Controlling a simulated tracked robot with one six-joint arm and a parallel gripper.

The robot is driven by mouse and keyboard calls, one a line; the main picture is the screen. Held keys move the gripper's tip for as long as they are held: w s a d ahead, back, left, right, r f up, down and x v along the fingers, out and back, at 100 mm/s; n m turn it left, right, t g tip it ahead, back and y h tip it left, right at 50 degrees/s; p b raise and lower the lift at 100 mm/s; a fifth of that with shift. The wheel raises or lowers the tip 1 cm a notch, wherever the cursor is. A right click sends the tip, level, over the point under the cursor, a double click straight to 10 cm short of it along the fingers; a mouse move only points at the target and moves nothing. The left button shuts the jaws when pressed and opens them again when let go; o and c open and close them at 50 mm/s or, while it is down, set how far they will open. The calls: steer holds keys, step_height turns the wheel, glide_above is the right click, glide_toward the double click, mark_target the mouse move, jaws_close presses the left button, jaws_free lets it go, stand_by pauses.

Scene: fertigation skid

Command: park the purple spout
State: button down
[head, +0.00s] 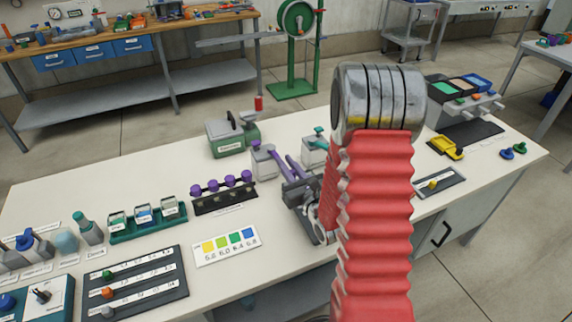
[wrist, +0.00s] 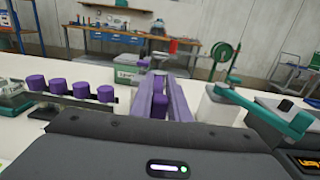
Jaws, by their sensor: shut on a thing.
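The purple spout (head: 268,147) sits on top of a small white tank (head: 264,168) in the middle of the bench and slants down to the right. My gripper (head: 291,159) reaches to its lower right end; my red-sleeved arm hides part of this area. In the wrist view, the two long purple fingers of my gripper (wrist: 161,84) close around a purple block (wrist: 159,106), which looks like part of the spout. The contact itself is hard to see.
A second white tank (head: 315,152) with a teal spout (wrist: 262,108) stands close on the right. A rack of purple knobs (head: 224,194) is on the left, and a green-grey box (head: 232,138) stands behind. The bench's left back area is clear.

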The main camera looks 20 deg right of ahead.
steer(key=shift+r, duration=0.1)
steer(key=c, duration=1.7)
jaws_free()
